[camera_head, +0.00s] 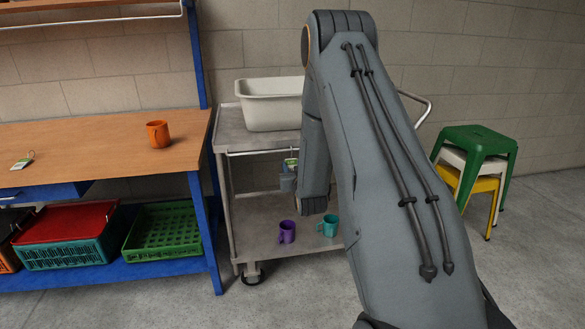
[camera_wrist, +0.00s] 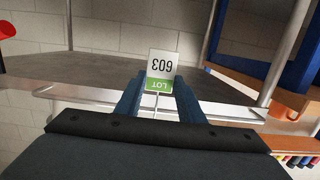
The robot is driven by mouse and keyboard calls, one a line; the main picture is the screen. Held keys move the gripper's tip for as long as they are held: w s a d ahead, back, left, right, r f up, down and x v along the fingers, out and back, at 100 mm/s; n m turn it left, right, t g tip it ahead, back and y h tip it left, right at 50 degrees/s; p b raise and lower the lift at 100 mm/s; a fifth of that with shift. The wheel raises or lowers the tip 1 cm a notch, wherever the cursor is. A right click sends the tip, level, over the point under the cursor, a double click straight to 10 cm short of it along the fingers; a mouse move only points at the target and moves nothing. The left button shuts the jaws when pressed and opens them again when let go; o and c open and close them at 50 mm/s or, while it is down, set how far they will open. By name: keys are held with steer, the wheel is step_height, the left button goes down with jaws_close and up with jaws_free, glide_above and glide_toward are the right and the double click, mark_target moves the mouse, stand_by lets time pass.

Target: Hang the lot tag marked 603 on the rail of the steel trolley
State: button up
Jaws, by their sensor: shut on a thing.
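The lot tag marked 603 (camera_wrist: 162,67) is a white card with a green LOT band, upside down in the wrist view. My gripper (camera_wrist: 157,98) is shut on it, with the card showing beyond the fingertips. In the head view the tag (camera_head: 290,165) shows small beside my gripper (camera_head: 288,181), at the front of the steel trolley (camera_head: 229,130). The trolley's rail (camera_head: 262,152) runs below its top shelf. In the wrist view a pale metal bar (camera_wrist: 85,97) crosses behind the fingers; I cannot tell whether the tag touches it.
A white tub (camera_head: 268,105) stands on the trolley top. Purple (camera_head: 287,232) and teal (camera_head: 328,226) mugs stand on its lower shelf. The workbench (camera_head: 90,137) at left holds an orange mug (camera_head: 158,134) and another tag (camera_head: 22,161). Stacked stools (camera_head: 476,140) stand at right.

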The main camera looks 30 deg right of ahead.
steer(key=shift+f, duration=0.1)
steer(key=o, duration=1.1)
steer(key=shift+s, duration=0.1)
steer(key=s+a+r+n+g+y+p, duration=0.1)
steer(key=s+a+r+g+y+p, duration=0.2)
steer(key=s+a, duration=0.6)
steer(key=s+a+r+n+g+y+p, duration=0.1)
steer(key=s+a+r+g+p, duration=0.1)
steer(key=s+a+g, duration=0.6)
steer(key=s+a+r+g+p, duration=0.1)
steer(key=s+a+r+g, duration=0.1)
steer(key=s, duration=1.1)
steer(key=s+a+r+n+g+p, duration=0.1)
steer(key=s+a+r+g, duration=0.2)
steer(key=s, duration=0.9)
steer(key=shift+s+a+r+y+p, duration=0.35)
steer(key=shift+a+r, duration=0.3)
steer(key=shift+r, duration=0.25)
